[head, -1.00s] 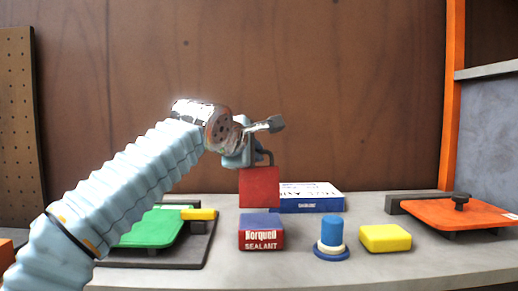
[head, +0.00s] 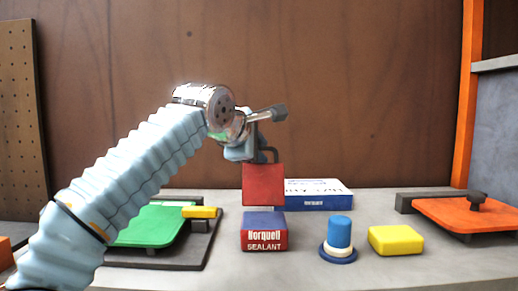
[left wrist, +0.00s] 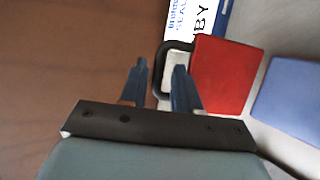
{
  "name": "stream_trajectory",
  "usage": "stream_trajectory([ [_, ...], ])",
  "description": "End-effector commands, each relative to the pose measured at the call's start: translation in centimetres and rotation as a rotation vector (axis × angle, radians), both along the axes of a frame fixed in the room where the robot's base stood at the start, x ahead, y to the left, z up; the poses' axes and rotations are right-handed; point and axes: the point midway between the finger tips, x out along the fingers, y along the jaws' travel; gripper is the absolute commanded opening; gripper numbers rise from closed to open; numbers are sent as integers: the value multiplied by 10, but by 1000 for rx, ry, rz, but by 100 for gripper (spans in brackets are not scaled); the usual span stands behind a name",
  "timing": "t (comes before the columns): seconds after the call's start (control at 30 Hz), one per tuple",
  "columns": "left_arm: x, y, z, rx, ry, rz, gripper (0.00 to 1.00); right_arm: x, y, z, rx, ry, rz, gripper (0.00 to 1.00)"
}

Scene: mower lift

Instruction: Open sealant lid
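The sealant box (head: 264,233) stands on the bench, with a blue top and a red front lettered "Norquell SEALANT". Its red lid (head: 263,185) shows upright behind the blue top, with a narrow gap visible between them. In the left wrist view the red lid (left wrist: 225,75) has a dark loop handle (left wrist: 160,60), and the blue top (left wrist: 288,100) lies to its right. My left gripper (left wrist: 160,75) is at that loop with its fingers apart. The right finger overlaps the loop, and one side of the loop shows between the fingers. Firm contact cannot be told. My right gripper is not in view.
A blue cylinder on a round base (head: 340,236) and a yellow block (head: 396,240) stand right of the box. A white-and-blue box (head: 320,192) lies behind. A green tray (head: 152,228) is at left, an orange tray (head: 450,213) at right. A wooden wall closes the back.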

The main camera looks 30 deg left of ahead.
Motion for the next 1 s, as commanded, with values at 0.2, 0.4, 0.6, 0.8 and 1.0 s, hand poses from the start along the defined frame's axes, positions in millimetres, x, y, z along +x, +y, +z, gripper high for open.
stream_trajectory([
  [0.2, -1, 3, -1, 2, 3, 6, 36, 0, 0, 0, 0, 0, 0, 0],
  [0.4, -11, 2, 6, 2, -1, 6, 36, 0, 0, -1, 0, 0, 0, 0],
  [0.6, -53, -1, 27, 3, -6, 12, 36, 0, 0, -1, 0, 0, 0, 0],
  [0.8, -95, -6, 49, 1, -4, 13, 36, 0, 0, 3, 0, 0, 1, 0],
  [1.0, -118, -12, 59, 1, -1, 7, 36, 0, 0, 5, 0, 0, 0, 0],
])
